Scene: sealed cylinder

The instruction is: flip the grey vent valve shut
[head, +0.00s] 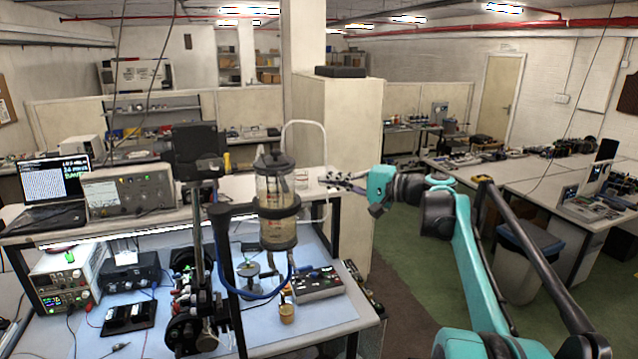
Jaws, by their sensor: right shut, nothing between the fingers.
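A clear sealed cylinder (277,190) with dark caps stands upright in a dark ring clamp (280,210) above the bench. Brownish contents or parts show through its wall. I cannot clearly pick out the grey vent valve; the fittings on and around the cylinder are too small to tell apart. My right gripper (330,181) comes in from the right on a teal arm. It is shut and empty, just right of the cylinder at about its mid-height in the picture. Whether it touches any fitting is unclear. My left gripper is not in view.
A blue hose (262,295) hangs below the cylinder. A dark upright apparatus (195,150) stands left of the cylinder.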

